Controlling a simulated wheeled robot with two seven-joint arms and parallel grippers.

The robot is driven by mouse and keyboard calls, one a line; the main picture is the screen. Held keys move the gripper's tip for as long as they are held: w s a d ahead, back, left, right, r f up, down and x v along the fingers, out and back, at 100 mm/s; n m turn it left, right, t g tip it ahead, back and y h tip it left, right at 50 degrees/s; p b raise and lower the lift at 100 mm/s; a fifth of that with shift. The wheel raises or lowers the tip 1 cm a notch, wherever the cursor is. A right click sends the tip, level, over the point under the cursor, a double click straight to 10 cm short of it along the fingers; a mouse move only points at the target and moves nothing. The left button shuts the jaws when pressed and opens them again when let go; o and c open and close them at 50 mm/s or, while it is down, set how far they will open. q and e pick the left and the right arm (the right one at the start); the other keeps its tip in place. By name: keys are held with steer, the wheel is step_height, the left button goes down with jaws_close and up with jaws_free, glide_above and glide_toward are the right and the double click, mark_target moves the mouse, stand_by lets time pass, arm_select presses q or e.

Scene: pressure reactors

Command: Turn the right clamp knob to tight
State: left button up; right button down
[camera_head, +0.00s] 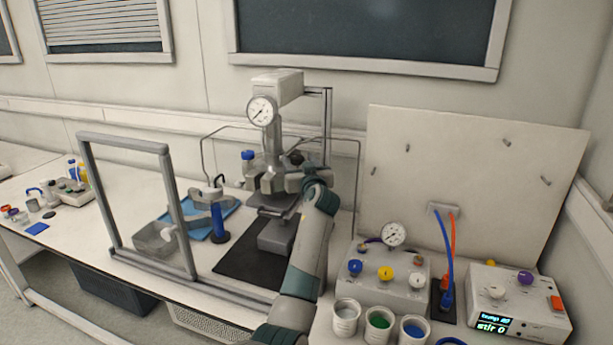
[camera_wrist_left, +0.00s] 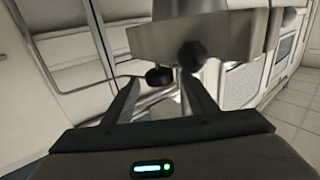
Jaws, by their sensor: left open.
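The reactor (camera_head: 275,150) stands in the middle of the bench with a dial gauge (camera_head: 262,110) on its upper front. My left gripper (camera_head: 294,184) is beside the reactor's clamp area, and its own wrist hides part of that area in the head view. In the left wrist view the jaws (camera_wrist_left: 157,90) are open and empty. A flat dark knob (camera_wrist_left: 159,77) shows just beyond the gap between the fingertips. A rounder dark knob (camera_wrist_left: 192,55) sits on the grey clamp body (camera_wrist_left: 165,40) near the right finger. I cannot tell which is the right clamp knob, nor whether either touches a finger.
A clear framed shield (camera_head: 190,230) stands left of the reactor. A control box with coloured knobs (camera_head: 385,272), several cups (camera_head: 379,322) and a stirrer unit with a display (camera_head: 520,303) stand at the right. A thin wire frame (camera_head: 358,190) surrounds the reactor.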

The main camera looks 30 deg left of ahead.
arm_select(q)
steer(key=b+v, duration=0.5)
steer(key=v, duration=1.2)
steer(key=shift+s, duration=0.1)
steer(key=shift+f, duration=0.1)
